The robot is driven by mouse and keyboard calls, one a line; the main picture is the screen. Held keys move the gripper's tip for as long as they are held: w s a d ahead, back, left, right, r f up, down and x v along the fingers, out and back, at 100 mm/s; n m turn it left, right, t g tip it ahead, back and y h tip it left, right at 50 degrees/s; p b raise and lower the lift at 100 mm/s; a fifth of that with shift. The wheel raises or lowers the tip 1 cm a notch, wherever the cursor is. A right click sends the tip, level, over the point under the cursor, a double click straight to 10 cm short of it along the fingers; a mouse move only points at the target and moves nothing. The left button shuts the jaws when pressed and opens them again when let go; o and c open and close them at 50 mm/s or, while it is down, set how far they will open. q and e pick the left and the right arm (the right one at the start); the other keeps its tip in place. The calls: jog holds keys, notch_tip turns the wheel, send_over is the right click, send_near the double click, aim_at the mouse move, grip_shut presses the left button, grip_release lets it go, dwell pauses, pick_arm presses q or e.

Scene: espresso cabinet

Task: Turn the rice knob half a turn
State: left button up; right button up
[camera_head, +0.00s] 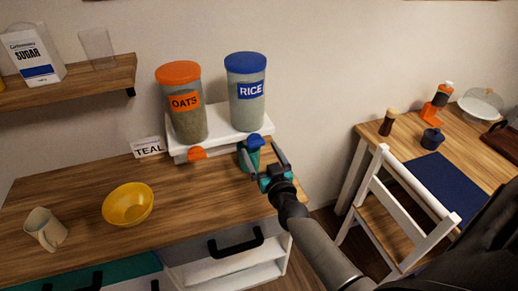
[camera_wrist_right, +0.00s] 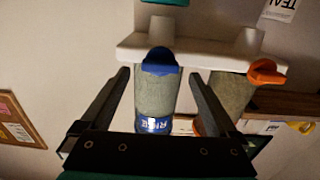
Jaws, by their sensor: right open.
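The rice dispenser (camera_head: 247,95) is a clear canister with a blue lid and a blue RICE label, at the right end of a white stand. Its blue knob (camera_head: 254,141) sits low at the front. My right gripper (camera_head: 262,155) is open at the knob, partly hiding it. In the right wrist view the blue knob (camera_wrist_right: 160,62) lies between the two spread fingers of my right gripper (camera_wrist_right: 160,78), with a gap on each side. The picture there is upside down, and I cannot tell the remaining depth to the knob. My left gripper is not in view.
The oats dispenser (camera_head: 182,110) with its orange knob (camera_head: 197,153) stands left of the rice. The white stand (camera_head: 222,133) carries both. A chair (camera_head: 395,200) stands right.

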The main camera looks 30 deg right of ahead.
aim_at(255, 141)
jog(key=shift+x, duration=1)
jog(key=shift+c, duration=0.2)
jog(key=c, duration=1.3)
